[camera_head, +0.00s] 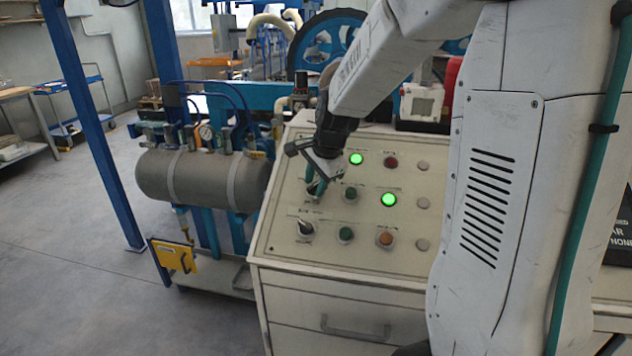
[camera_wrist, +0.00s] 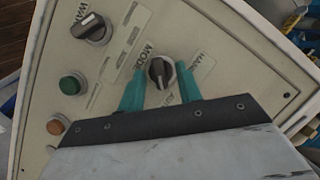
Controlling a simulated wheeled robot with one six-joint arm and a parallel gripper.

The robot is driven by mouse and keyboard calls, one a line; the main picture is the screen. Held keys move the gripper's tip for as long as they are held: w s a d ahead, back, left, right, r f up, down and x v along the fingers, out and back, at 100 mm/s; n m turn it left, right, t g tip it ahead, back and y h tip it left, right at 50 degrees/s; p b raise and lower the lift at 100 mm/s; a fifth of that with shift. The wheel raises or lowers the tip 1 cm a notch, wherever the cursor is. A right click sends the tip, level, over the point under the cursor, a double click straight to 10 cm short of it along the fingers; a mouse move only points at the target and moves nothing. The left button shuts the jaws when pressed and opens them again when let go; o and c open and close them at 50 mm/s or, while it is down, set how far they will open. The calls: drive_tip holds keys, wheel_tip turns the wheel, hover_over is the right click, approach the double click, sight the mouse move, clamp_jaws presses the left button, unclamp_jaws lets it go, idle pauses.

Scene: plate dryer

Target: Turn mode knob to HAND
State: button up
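The mode knob (camera_wrist: 161,70) is a dark round selector knob on a pale sloped control panel (camera_head: 278,232). Part of its "MOD…" label shows beside it in the wrist view. My gripper (camera_wrist: 161,77) has its two teal fingers on either side of this knob, open, with a gap visible at each side. In the head view my gripper (camera_head: 317,188) is at the left end of the panel's middle row, and its fingers partly cover the knob.
A second selector knob (camera_wrist: 92,28) sits nearby, with a green button (camera_wrist: 72,84) and an orange button (camera_wrist: 57,127) in its row. Lit green lamps (camera_head: 389,200) are on the panel. A grey tank (camera_head: 205,180) stands left; floor in front is clear.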

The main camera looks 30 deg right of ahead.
clamp_jaws()
drive_tip(key=shift+n, duration=0.3)
drive_tip(key=n+g, duration=0.1)
drive_tip(key=n, duration=0.2)
drive_tip(key=shift+w+n+g, duration=0.15)
drive_tip(key=shift+n+g, duration=0.15)
drive_tip(key=shift+g, duration=0.1)
drive_tip(key=n+g+h, duration=0.1)
drive_tip(key=n, duration=0.3)
drive_tip(key=shift+w+a, duration=0.1)
drive_tip(key=shift+a, duration=0.05)
drive_tip(key=n+h, duration=0.1)
drive_tip(key=n, duration=0.1)
drive_tip(key=n+g, duration=0.1)
drive_tip(key=n, duration=0.1)
drive_tip(key=shift+w+a+h, duration=0.1)
drive_tip(key=shift+a+h, duration=0.05)
drive_tip(key=shift+h, duration=0.25)
drive_tip(key=n+h, duration=0.1)
drive_tip(key=n, duration=0.2)
drive_tip(key=shift+a+n+g, duration=0.1)
drive_tip(key=shift+n+g, duration=0.3)
drive_tip(key=shift+f+n+h, duration=0.1)
drive_tip(key=shift+n+h, duration=0.2)
